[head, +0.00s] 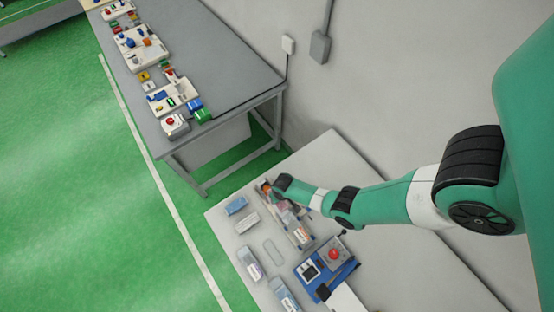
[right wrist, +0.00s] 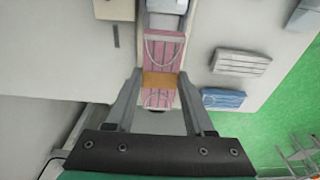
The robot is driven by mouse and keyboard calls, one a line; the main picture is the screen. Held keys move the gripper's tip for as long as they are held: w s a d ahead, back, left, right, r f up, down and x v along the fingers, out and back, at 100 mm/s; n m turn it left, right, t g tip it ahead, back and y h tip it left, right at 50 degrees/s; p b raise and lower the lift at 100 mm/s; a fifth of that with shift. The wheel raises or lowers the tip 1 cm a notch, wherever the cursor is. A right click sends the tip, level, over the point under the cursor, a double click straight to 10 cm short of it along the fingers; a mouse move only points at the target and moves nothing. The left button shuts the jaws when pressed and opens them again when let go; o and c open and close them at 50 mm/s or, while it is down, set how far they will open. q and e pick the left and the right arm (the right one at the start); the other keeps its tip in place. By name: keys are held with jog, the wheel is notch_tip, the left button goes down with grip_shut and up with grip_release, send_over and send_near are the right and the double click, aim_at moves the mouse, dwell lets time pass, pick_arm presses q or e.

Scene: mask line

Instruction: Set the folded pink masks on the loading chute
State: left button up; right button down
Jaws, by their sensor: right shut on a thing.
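In the right wrist view, folded pink masks (right wrist: 165,55) with pleats and a pale ear loop lie lengthwise on the narrow pale loading chute (right wrist: 140,40). An orange-brown band crosses the pink pleats between my right fingertips. My right gripper (right wrist: 161,86) is shut on this banded pink mask bundle, one finger on each side. Whether the bundle rests on the chute or is held just above it, I cannot tell. In the head view the chute (head: 301,238) is partly covered by my right arm, and the right gripper (head: 270,190) is at its far end. My left gripper is not in view.
A blue mask stack (head: 236,205) and a white mask stack (head: 247,221) lie beside the chute. Two clear boxes (head: 249,264) and a blue panel with a red button (head: 333,254) are nearer. A grey table (head: 225,60) with assorted parts stands beyond a gap.

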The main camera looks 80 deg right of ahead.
jog(key=shift+w+a+f+b, duration=0.1)
jog(key=shift+f+b, duration=0.3)
notch_tip(320, 180, down, 6)
jog(key=b, duration=0.6)
jog(key=shift+f, duration=0.15)
jog(key=shift+f, duration=0.2)
dwell(0.7)
jog(key=shift+c, duration=1)
grip_release()
jog(key=shift+r, duration=0.1)
jog(key=shift+r+p, duration=0.75)
jog(key=shift+r, duration=0.2)
